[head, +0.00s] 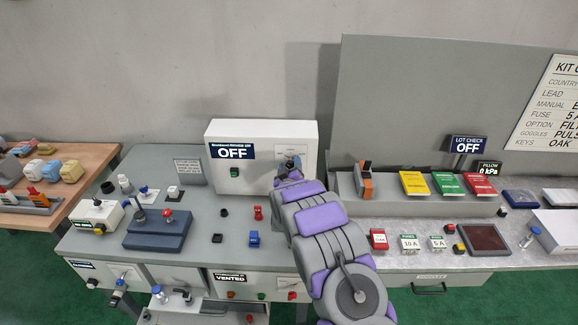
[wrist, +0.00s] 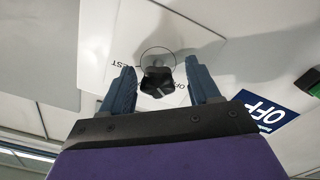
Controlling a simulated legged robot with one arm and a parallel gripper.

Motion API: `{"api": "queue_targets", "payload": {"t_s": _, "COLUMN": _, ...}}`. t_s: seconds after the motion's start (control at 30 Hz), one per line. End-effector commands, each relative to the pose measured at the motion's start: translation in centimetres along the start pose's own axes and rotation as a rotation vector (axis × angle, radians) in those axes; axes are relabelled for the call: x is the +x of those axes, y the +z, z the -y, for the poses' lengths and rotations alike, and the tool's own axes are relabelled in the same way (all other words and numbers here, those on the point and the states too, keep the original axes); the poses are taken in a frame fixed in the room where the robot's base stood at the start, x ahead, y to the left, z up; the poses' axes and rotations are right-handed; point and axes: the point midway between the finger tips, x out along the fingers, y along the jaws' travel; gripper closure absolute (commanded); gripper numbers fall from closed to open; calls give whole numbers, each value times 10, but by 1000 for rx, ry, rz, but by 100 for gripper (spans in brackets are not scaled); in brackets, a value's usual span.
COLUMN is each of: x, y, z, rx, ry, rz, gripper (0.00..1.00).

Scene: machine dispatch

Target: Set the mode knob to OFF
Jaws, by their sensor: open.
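The mode knob (wrist: 157,82) is a black lobed knob on a white label plate (wrist: 105,45), seen in the wrist view. The plate's lettering appears upside down, with part of a word to the left of the knob and another partly hidden to the right. I cannot tell which mark the knob points at. My gripper (wrist: 158,68) is open, with one finger on each side of the knob and visible gaps between. In the head view my gripper (head: 287,165) is at the front of the white box (head: 262,138) and hides the knob.
A sign on the box reads OFF (head: 233,152), with a green button (head: 234,172) below it. A blue base with a red knob (head: 168,213) stands on the bench at left. Red, green and yellow packs (head: 415,184) stand at right.

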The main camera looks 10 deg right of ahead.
Motion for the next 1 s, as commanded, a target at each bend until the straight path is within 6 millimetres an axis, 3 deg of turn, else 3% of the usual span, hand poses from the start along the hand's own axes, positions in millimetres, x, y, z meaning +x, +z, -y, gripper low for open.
{"api": "queue_targets", "payload": {"t_s": 0.27, "x": -32, "y": -1, "z": 0, "rx": -2, "ry": -2, "rz": 0, "gripper": 39}}
{"api": "queue_targets", "payload": {"t_s": 1.0, "x": -149, "y": 0, "z": 3, "rx": -2, "ry": -4, "rz": 3, "gripper": 39}}
